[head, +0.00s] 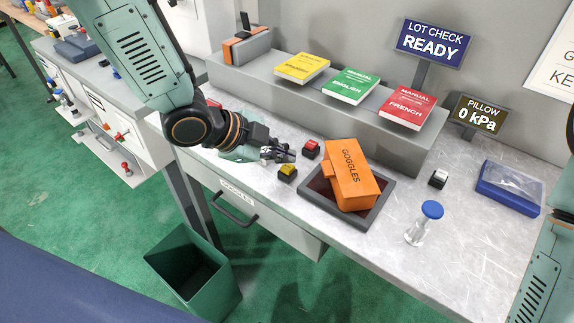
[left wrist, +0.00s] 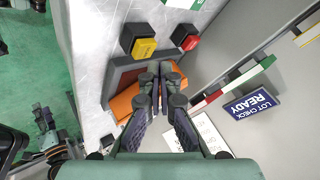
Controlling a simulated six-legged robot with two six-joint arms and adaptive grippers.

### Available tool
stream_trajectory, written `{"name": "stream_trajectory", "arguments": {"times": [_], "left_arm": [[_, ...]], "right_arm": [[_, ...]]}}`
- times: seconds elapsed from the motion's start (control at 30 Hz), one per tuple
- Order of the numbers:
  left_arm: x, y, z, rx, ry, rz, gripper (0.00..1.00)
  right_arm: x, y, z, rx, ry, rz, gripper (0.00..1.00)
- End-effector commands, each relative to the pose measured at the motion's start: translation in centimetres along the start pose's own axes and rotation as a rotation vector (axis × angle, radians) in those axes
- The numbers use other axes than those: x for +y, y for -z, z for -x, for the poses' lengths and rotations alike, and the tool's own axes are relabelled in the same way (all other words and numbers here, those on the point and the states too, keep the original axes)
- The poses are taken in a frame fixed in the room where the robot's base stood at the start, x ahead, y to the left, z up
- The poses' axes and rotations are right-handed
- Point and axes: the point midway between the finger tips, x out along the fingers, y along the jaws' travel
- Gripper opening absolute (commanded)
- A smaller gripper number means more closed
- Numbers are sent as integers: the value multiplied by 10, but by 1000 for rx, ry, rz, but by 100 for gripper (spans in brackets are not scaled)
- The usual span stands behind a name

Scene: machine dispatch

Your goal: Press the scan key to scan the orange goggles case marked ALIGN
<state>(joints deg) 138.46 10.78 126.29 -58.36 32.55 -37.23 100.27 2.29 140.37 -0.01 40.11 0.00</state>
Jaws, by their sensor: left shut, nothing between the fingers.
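The orange goggles case (head: 351,181), lettered GOGGLES, lies askew on a dark framed pad (head: 374,217); I cannot read ALIGN on it. A red key (head: 311,148) and a yellow key (head: 288,172) stand left of the pad; which one is the scan key cannot be read. My left gripper (head: 291,156) is shut and empty, above the table close to both keys. In the left wrist view its fingers (left wrist: 162,76) cover part of the case (left wrist: 125,103), with the yellow key (left wrist: 144,46) and red key (left wrist: 187,39) beyond.
A sign (head: 433,42) reads LOT CHECK READY; another (head: 477,114) reads PILLOW 0 kPa. Yellow, green and red manuals (head: 350,86) lie on the rear ledge. A black-and-white key (head: 438,179), blue-topped stamp (head: 431,211) and blue box (head: 507,188) stand right. A green bin (head: 232,292) is below.

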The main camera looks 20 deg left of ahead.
Motion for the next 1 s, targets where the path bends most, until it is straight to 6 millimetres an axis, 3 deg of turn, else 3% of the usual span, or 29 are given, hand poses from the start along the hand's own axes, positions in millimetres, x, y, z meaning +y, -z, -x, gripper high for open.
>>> {"name": "stream_trajectory", "arguments": {"times": [1.0], "left_arm": [[5, -5, -6, 0, 0, 0, 0]], "right_arm": [[0, 0, -6, 0, 0, 0, 40]]}}
